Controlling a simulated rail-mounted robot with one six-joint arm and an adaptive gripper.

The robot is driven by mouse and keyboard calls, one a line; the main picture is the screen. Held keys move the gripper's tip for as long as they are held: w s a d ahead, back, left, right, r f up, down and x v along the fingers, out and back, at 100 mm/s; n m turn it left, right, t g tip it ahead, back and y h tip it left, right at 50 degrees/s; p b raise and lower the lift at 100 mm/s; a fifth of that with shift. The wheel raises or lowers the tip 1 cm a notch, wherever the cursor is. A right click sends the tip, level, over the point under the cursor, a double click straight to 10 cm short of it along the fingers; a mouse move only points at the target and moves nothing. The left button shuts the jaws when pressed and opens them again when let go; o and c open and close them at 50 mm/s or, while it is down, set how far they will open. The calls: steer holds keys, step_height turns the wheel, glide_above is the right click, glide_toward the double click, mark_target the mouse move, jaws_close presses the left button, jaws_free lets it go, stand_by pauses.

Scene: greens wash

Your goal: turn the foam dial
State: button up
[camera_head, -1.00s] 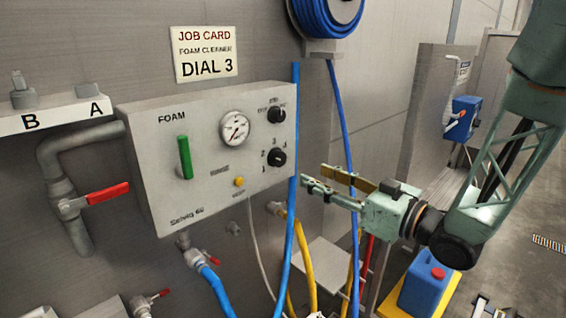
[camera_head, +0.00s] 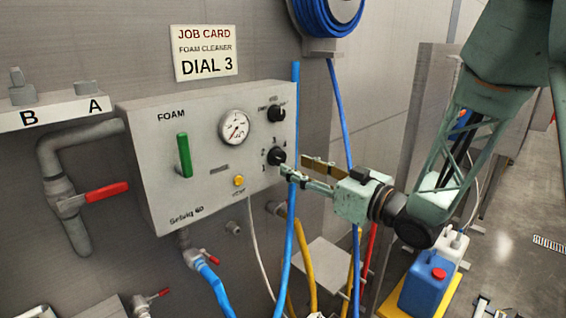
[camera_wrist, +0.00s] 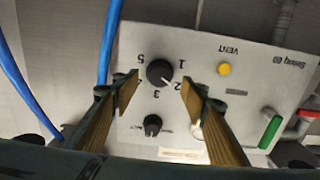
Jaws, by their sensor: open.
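The foam dial (camera_head: 277,156) is a black round knob on the right part of the grey FOAM box (camera_head: 160,205), with numbers around it. In the wrist view the dial (camera_wrist: 160,72) shows upside down, its white mark pointing about at 2. My gripper (camera_head: 293,165) is open, its fingertips just in front of and to the right of the dial in the head view. In the wrist view my gripper (camera_wrist: 162,80) has one finger on each side of the dial, with gaps showing. I cannot tell how deep the fingertips reach. The job card (camera_head: 206,54) reads DIAL 3.
A second black knob (camera_head: 276,114) sits above the dial, and a yellow vent button (camera_head: 239,181) lies lower left. A blue hose (camera_head: 289,220) hangs close by the fingers. A gauge (camera_head: 235,127) and a green handle (camera_head: 184,155) are farther left.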

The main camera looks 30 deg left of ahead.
mark_target(281, 160)
steer(key=shift+b+x, duration=0.3)
steer(key=shift+x, duration=2.95)
steer(key=c, duration=0.8)
steer(key=shift+c, duration=0.2)
steer(key=shift+m+p, duration=0.3)
steer(key=shift+m, duration=0.2)
steer(key=m+p, duration=0.3)
steer(key=m, duration=0.2)
steer(key=shift+s+r, duration=0.1)
steer(key=m+p, duration=0.3)
steer(key=m, duration=0.2)
steer(key=shift+m, duration=0.3)
